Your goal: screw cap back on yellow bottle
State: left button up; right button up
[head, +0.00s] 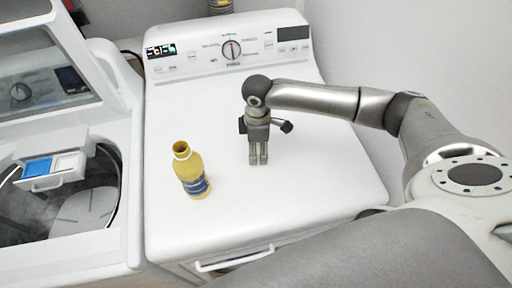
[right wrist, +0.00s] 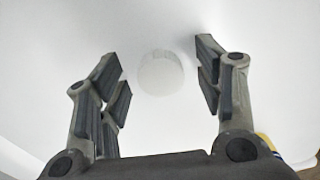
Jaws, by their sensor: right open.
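The yellow bottle (head: 191,172) stands upright and uncapped on the white machine top, its open neck showing and a blue label low on its side. My right gripper (head: 258,160) points down over the machine top to the right of the bottle, apart from it. In the right wrist view its fingers (right wrist: 164,85) are spread, open and empty. A pale round disc, seemingly the white cap (right wrist: 161,73), lies on the white surface between and beyond the fingertips. The cap cannot be made out in the head view. A sliver of the bottle (right wrist: 268,143) shows at lower right there. My left gripper is out of view.
The white machine's top (head: 310,190) is clear around the bottle and gripper. Its control panel (head: 228,50) rises at the back. An open washer with a blue-and-white drawer (head: 52,168) stands at left. A wall is at right.

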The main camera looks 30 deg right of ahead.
aim_at(191, 171)
jog(key=c, duration=0.7)
jog(key=shift+c, duration=0.2)
jog(key=shift+r, duration=0.1)
jog(key=shift+r+b, duration=0.6)
jog(key=shift+b, duration=0.05)
jog(key=shift+w+r+b, duration=0.1)
jog(key=shift+r+b, duration=0.35)
jog(key=shift+r, duration=0.2)
jog(key=s+a+r+b, duration=0.3)
jog(key=s+a+r, duration=0.3)
jog(key=a+r, duration=0.4)
jog(key=a, duration=0.2)
jog(key=shift+a+r, duration=0.15)
jog(key=shift+a, duration=0.2)
